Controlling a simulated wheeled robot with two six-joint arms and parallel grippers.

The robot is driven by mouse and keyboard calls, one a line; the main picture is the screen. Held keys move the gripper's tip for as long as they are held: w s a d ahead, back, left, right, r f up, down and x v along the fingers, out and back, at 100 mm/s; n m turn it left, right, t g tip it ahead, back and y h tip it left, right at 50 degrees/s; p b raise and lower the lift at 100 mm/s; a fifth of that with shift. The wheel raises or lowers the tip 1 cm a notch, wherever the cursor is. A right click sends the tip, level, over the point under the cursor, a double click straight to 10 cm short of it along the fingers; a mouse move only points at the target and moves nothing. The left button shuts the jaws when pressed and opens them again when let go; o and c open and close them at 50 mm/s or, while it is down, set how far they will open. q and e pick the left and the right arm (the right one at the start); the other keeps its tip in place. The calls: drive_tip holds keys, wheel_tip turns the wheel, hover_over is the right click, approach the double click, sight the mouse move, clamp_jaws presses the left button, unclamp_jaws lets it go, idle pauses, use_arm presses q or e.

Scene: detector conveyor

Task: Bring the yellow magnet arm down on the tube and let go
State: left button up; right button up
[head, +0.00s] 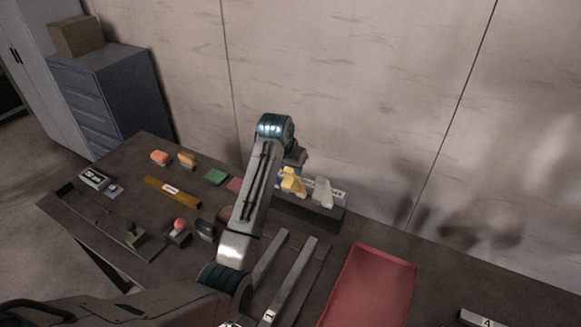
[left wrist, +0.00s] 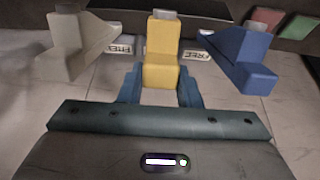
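The yellow magnet arm (head: 291,183) stands on a dark block (head: 312,213) against the wall, between a grey arm (head: 323,192) and a blue one that my left arm mostly hides in the head view. In the left wrist view the yellow arm (left wrist: 162,66) is in the middle, the grey arm (left wrist: 68,55) left and the blue arm (left wrist: 240,60) right. My left gripper (left wrist: 160,88) has one finger on each side of the yellow arm, and both appear to touch it. I cannot make out the tube. My right gripper is not in view.
Labels reading FREE (left wrist: 193,55) sit beside the arms. The table's left part holds a yellow bar (head: 172,191), a green pad (head: 215,177) and several small items.

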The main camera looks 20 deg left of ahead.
sight(285, 187)
use_arm(q)
drive_tip(key=shift+c, duration=1.4)
drive_tip(key=shift+s+a+f, duration=0.1)
drive_tip(key=shift+s+f, duration=0.15)
drive_tip(key=shift+s, duration=0.15)
drive_tip(key=s+f+t, duration=0.1)
drive_tip(key=s+f+b, duration=0.1)
drive_tip(key=s+t, duration=0.1)
drive_tip(key=s, duration=0.1)
drive_tip(key=shift+a+f+t+h, duration=0.3)
drive_tip(key=shift+a+f, duration=0.05)
drive_tip(key=shift+f, duration=0.05)
drive_tip(key=s+f+t+b, duration=0.4)
drive_tip(key=b, duration=0.1)
drive_tip(key=shift+s+a+f+h+b, duration=0.25)
drive_tip(key=shift+a+f+h+b, duration=0.05)
drive_tip(key=shift+a+f+h, duration=0.15)
